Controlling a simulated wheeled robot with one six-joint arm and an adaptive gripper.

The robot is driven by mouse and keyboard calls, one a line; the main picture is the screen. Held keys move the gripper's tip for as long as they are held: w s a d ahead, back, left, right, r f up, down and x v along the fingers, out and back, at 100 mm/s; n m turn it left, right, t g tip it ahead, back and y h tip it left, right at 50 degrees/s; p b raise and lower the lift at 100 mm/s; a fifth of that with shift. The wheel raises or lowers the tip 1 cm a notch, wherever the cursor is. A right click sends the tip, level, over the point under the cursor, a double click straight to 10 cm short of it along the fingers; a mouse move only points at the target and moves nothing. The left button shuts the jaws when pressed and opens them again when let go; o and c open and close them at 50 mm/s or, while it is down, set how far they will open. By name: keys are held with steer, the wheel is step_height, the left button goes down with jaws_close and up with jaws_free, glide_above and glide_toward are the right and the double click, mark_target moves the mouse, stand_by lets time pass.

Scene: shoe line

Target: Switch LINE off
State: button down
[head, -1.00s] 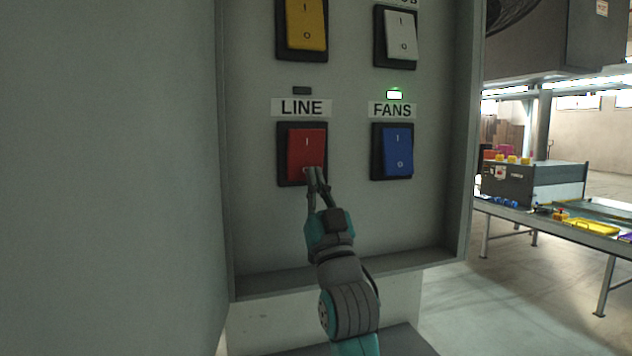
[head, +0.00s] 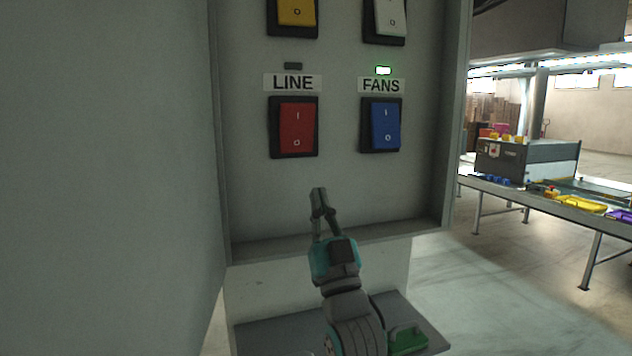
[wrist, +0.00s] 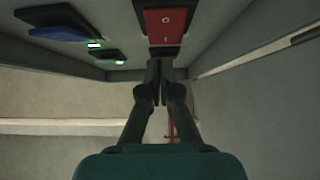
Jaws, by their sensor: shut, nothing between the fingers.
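The LINE switch (head: 296,128) is a red rocker in a black frame on the grey panel, under its LINE label (head: 292,82). It is marked I at the top and O at the bottom. The small lamp (head: 293,66) above the label is dark. My gripper (head: 318,192) is shut and empty, below and slightly right of the red rocker, apart from it in the head view. In the wrist view the red rocker (wrist: 166,22) shows upside down at the top, beyond my fingertips (wrist: 158,66).
A blue FANS rocker (head: 385,126) sits to the right, with its lamp (head: 383,71) lit green. A yellow rocker (head: 296,11) and a white rocker (head: 390,15) are above. The cabinet's side walls and bottom ledge (head: 400,232) stick out around the panel.

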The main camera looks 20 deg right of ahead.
steer(key=shift+v, duration=1.15)
steer(key=shift+w+f, duration=0.1)
steer(key=shift+w, duration=0.1)
